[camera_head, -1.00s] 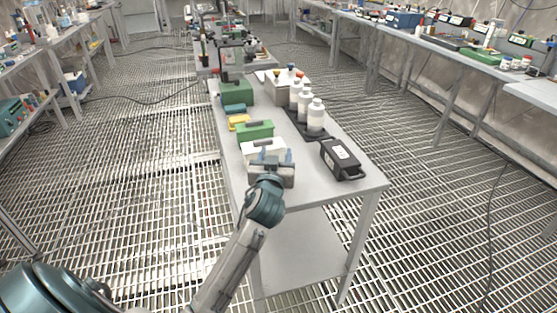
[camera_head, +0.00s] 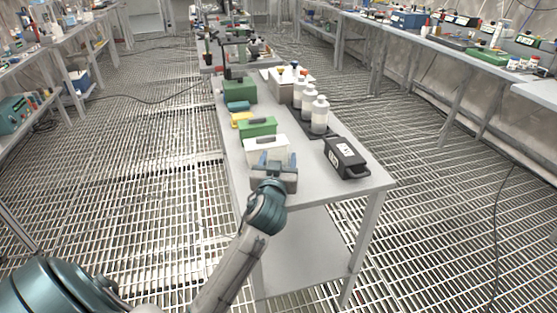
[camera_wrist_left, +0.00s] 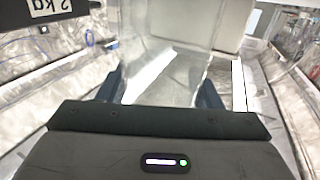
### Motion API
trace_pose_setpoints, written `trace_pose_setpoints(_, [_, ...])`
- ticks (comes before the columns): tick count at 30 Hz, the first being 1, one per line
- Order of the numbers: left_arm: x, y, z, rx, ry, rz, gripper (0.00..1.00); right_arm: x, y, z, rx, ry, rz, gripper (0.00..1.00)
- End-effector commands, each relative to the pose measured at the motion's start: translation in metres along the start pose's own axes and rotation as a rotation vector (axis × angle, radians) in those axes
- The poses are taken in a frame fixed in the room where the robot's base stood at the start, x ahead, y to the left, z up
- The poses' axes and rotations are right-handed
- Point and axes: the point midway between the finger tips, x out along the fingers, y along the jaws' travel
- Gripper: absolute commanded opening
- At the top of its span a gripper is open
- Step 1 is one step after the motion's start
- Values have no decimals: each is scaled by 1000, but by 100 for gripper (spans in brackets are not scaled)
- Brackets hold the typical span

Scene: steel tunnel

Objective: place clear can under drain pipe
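My left gripper (camera_head: 276,167) is over the near end of the grey table (camera_head: 310,190), its two blue fingers upright and spread wide. In the left wrist view, a see-through can (camera_wrist_left: 165,65) stands between the fingers (camera_wrist_left: 160,92), which appear to press on its sides. In the head view the can is very faint and hard to make out from the white box behind it. I cannot pick out a drain pipe with certainty. My right gripper is not in view.
A black case (camera_head: 345,158) with a white label lies right of the gripper. A white box (camera_head: 266,147) and a green box (camera_head: 257,128) stand just behind it. White bottles (camera_head: 320,115) stand in a dark tray. Grated floor (camera_head: 150,200) lies open left of the table.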

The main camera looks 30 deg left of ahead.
Motion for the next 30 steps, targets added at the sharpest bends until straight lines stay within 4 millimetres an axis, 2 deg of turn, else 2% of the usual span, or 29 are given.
trace_pose_setpoints(1, [0, 0, 0, 0, 0, 0, 69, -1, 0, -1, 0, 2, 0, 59])
trace_pose_setpoints(2, [0, 0, 0, 0, 0, 0, 73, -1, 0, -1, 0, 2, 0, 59])
trace_pose_setpoints(14, [0, 0, 3, -1, 0, 0, 73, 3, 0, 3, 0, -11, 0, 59])
trace_pose_setpoints(18, [-26, 0, 3, -4, -1, 1, 73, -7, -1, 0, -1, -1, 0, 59])
trace_pose_setpoints(22, [-55, -1, 2, -6, -1, 1, 73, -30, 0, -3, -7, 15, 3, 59])
trace_pose_setpoints(27, [-88, -1, 1, -4, -3, 0, 73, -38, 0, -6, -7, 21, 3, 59])
trace_pose_setpoints(30, [-99, -1, 1, -3, -2, 0, 73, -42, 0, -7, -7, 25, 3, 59])
